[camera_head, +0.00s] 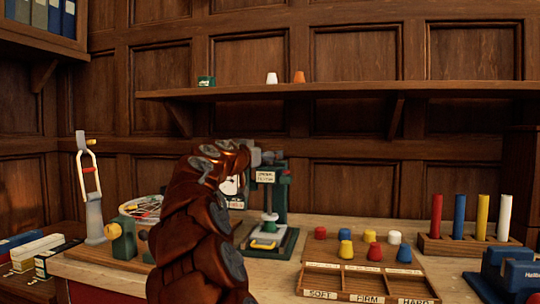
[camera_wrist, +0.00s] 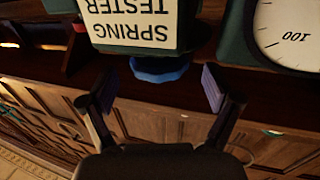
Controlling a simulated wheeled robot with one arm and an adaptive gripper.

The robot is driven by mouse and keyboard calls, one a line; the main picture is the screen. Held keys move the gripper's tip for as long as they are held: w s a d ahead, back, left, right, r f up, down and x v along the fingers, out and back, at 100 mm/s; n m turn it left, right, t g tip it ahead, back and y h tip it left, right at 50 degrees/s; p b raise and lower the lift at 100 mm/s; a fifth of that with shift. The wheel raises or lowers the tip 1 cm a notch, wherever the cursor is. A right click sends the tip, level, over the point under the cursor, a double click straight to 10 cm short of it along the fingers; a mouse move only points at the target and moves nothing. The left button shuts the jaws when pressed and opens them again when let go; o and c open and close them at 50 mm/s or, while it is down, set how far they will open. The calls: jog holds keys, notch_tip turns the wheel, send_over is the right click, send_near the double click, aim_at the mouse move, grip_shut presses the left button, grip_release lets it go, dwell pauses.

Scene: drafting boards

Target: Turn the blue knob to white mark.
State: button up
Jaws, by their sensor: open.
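The blue knob (camera_wrist: 158,70) shows in the wrist view, just past the green block with the SPRING TESTER label (camera_wrist: 132,22), which reads upside down. Part of the knob is hidden by that block. I cannot make out a white mark on or beside it. My gripper (camera_wrist: 158,90) is open, one finger to each side of the knob, with a gap on both sides and nothing held. In the head view my gripper (camera_head: 255,155) is at the top of the green spring tester (camera_head: 282,200); the knob cannot be made out there.
A white dial (camera_wrist: 290,32) is close to the right finger in the wrist view. In the head view, a wooden tray (camera_head: 340,282) with coloured plugs and a rack of coloured rods (camera_head: 465,245) stand to the right. A green device (camera_head: 124,240) stands left of my arm.

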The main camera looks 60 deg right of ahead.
jog(key=shift+w+d+f, duration=0.1)
jog(key=shift+d, duration=1.45)
jog(key=c, duration=1.1)
jog(key=shift+c, duration=0.2)
jog(key=shift+t, duration=0.3)
